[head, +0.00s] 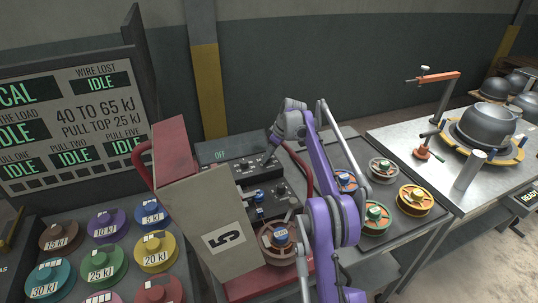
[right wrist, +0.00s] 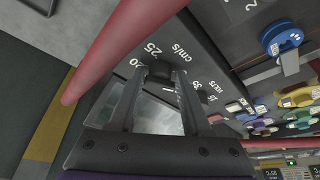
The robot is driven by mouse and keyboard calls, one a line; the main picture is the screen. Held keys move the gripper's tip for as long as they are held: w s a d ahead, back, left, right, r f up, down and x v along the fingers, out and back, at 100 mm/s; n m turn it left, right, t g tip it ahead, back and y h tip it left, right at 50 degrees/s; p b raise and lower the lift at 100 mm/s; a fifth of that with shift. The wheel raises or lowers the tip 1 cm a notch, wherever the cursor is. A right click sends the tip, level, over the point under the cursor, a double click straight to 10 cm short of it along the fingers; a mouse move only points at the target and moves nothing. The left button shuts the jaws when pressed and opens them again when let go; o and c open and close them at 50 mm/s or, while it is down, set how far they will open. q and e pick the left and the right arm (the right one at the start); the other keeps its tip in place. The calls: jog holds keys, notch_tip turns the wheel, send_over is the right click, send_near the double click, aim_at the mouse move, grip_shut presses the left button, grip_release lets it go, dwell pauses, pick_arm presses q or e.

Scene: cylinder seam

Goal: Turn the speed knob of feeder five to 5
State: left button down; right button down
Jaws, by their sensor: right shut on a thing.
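Feeder five (head: 225,238) is a beige box with a red top edge and a "5" label. Its dark control panel (head: 240,172) has a screen reading OFF. My right gripper (head: 273,142) reaches the panel's far right edge. In the right wrist view its fingers (right wrist: 160,76) are shut on the speed knob, beside printed marks 20, 25 and cm/s on the panel face (right wrist: 205,55). The fingers mostly hide the knob, and its pointer setting cannot be read. My left gripper is not in view.
A red tubular handle (head: 302,172) runs beside the panel; it passes close to the fingers in the wrist view (right wrist: 110,45). A wire spool (head: 278,240) sits at the feeder's front. Several spools (head: 415,199) lie on the right cart.

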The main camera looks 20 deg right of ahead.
jog(key=shift+n, duration=0.7)
jog(key=c, duration=0.5)
grip_release()
jog(key=shift+c, duration=0.2)
jog(key=shift+r, duration=0.1)
